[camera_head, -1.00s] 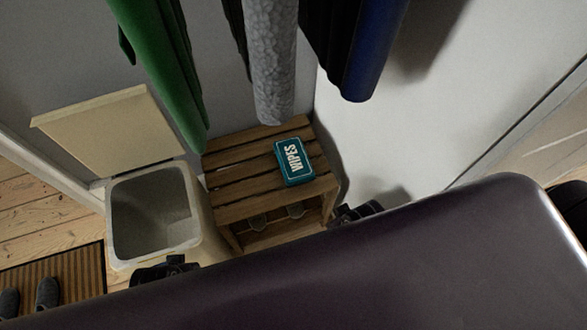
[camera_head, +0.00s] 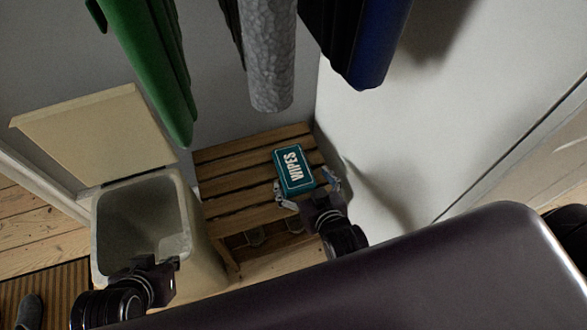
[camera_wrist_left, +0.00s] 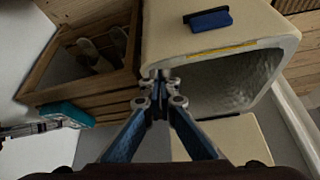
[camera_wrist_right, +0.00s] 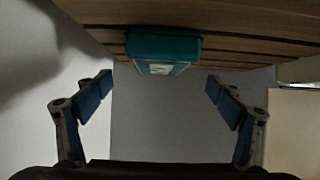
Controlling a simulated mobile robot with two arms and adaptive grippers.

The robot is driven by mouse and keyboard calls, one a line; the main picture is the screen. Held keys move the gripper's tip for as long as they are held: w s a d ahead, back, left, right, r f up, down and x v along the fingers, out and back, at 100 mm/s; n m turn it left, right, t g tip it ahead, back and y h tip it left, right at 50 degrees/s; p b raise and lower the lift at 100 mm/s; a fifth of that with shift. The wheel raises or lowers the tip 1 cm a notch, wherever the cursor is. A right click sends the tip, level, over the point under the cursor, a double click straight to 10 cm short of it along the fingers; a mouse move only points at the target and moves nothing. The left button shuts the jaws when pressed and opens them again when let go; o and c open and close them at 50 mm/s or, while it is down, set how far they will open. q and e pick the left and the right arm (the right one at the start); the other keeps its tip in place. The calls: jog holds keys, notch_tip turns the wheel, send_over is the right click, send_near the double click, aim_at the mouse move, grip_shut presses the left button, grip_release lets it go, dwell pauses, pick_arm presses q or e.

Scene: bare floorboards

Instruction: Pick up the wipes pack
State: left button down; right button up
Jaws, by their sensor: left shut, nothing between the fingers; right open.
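The teal wipes pack (camera_head: 293,170) with white lettering lies on the slatted wooden bench (camera_head: 228,174), near its right end. In the right wrist view the pack (camera_wrist_right: 164,46) shows between and beyond the fingers. My right gripper (camera_head: 308,190) is open, its fingers at the near edge of the pack, one toward each side; I cannot tell whether they touch it. My left gripper (camera_head: 172,264) is shut and empty, in front of the open bin; its closed fingers show in the left wrist view (camera_wrist_left: 160,82). The left wrist view also shows the pack (camera_wrist_left: 67,114).
A cream bin (camera_head: 148,222) with its lid raised stands left of the bench. Green (camera_head: 150,65), grey (camera_head: 268,55) and blue (camera_head: 382,45) garments hang above the bench. A white wall (camera_head: 400,130) is close on the right. Shoes are on the shelf below.

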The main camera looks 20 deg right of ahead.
aim_at(296, 172)
jog(key=shift+b+x, duration=0.4)
jog(key=shift+x, duration=0.8)
jog(key=shift+w, duration=0.2)
jog(key=shift+f+b+x, duration=0.2)
jog(key=shift+b+x, duration=0.55)
jog(key=shift+x, duration=0.5)
jog(key=shift+b+x, duration=0.5)
jog(key=shift+x, duration=0.55)
jog(key=shift+w+f, duration=0.1)
pick_arm(q)
jog(key=w+d+r+t+h, duration=0.2)
jog(key=w+d+r+t, duration=0.3)
jog(key=w+r+t, duration=0.4)
jog(key=w+r, duration=0.4)
jog(key=shift+w+d+m, duration=0.15)
jog(key=shift+w+m, duration=0.15)
jog(key=shift+r, duration=0.1)
pick_arm(e)
jog(key=shift+c, duration=0.7)
jog(key=c, duration=1)
